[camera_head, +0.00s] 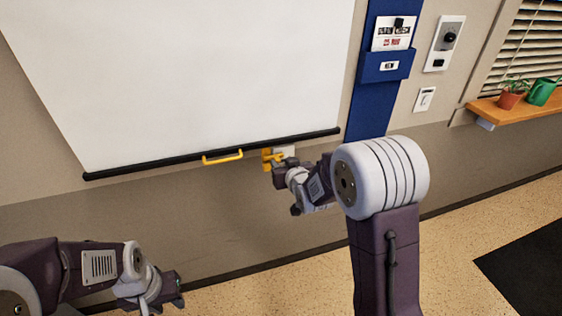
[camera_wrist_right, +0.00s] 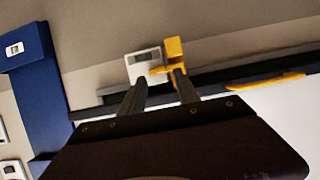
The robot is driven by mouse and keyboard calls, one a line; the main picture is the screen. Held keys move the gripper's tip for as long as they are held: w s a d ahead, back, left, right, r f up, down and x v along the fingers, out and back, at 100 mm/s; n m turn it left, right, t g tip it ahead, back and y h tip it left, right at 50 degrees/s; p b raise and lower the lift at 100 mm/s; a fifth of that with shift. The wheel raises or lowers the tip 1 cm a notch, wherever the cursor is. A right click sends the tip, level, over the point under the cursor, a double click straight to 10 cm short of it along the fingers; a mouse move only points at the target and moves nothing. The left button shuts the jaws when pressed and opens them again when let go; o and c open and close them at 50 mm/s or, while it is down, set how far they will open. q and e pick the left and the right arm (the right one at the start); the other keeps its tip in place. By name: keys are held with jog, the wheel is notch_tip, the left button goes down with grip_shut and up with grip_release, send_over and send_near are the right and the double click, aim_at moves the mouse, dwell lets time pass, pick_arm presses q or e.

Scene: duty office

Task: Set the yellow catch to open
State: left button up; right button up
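The yellow catch (camera_head: 267,155) sits on the wall below the whiteboard screen's black bottom bar, beside a small white plate (camera_head: 286,151). In the right wrist view the catch (camera_wrist_right: 173,48) has a block with a short arm reaching left across the white plate (camera_wrist_right: 143,66). My right gripper (camera_head: 277,170) is right at the catch. Its two fingers (camera_wrist_right: 160,76) are apart, with the catch's short arm at the gap between their tips; I cannot tell whether they touch it. My left gripper (camera_head: 178,291) is low at the left, away from the wall; its fingers are too small to judge.
A yellow handle (camera_head: 222,157) hangs on the screen's black bar (camera_head: 150,166), left of the catch. A blue panel (camera_head: 373,110) with a pocket is to the right. A wooden shelf (camera_head: 520,107) with pots is further right. The floor below is clear.

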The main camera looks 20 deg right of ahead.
jog(key=shift+a+x, duration=0.2)
jog(key=shift+x, duration=0.8)
jog(key=shift+w+d+f, duration=0.1)
jog(key=shift+w+d, duration=0.05)
jog(key=shift+w, duration=0.15)
grip_shut()
dwell(0.4)
